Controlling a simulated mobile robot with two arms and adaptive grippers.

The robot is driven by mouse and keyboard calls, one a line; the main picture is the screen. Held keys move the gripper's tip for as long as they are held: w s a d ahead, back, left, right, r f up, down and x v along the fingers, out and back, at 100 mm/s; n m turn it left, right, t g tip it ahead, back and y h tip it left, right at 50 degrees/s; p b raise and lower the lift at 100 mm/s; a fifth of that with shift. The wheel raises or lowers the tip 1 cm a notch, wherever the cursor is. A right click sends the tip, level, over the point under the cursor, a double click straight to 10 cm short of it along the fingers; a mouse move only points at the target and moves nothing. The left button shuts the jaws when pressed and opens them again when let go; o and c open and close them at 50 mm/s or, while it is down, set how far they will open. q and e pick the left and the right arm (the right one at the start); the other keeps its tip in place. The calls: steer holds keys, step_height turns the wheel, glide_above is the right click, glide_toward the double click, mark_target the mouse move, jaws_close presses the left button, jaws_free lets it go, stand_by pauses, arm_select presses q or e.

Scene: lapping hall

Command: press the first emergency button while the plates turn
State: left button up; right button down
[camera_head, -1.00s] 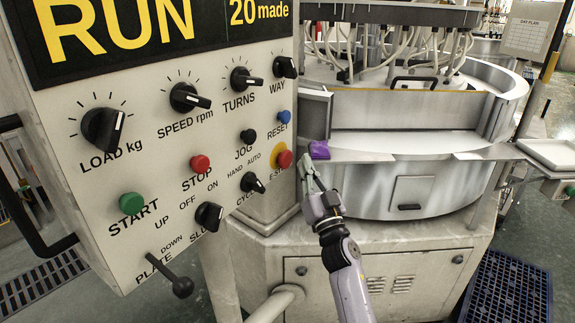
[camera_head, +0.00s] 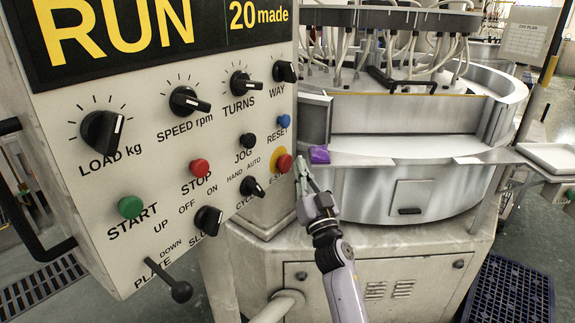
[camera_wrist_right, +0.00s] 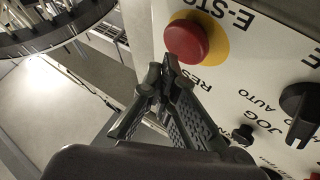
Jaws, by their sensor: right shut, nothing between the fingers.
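The control panel (camera_head: 110,240) fills the left of the head view, with "RUN" on its black display (camera_head: 170,30). The red emergency button (camera_head: 285,163) sits on a yellow disc at the panel's right edge. In the right wrist view the emergency button (camera_wrist_right: 186,41) is large, marked E-STO. My right gripper (camera_head: 301,165) is shut and empty, its fingertips close to the button; it also shows in the wrist view (camera_wrist_right: 168,72), its tips just below the button. I cannot tell whether they touch. The lapping machine with its round plate cover (camera_head: 400,145) stands behind. My left gripper is not in view.
A red STOP button (camera_head: 199,167), a green START button (camera_head: 130,207) and several knobs share the panel. A purple block (camera_head: 319,154) lies on the machine's ledge.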

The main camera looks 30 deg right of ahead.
steer(key=shift+w, duration=0.15)
stand_by(0.6)
steer(key=shift+w+a, duration=0.2)
steer(key=shift+w, duration=0.05)
steer(key=shift+w+a+b, duration=0.3)
steer(key=shift+w+a, duration=0.05)
steer(key=shift+w, duration=0.2)
stand_by(1.0)
stand_by(0.4)
steer(key=shift+s+d+p, duration=0.4)
steer(key=shift+s+p, duration=0.1)
steer(key=shift+s, duration=0.3)
steer(key=shift+s+d, duration=0.1)
steer(key=s, duration=0.1)
steer(key=s+d+p, duration=0.1)
steer(key=s, duration=0.1)
steer(key=s+d+p, duration=0.1)
steer(key=shift+s+d, duration=0.15)
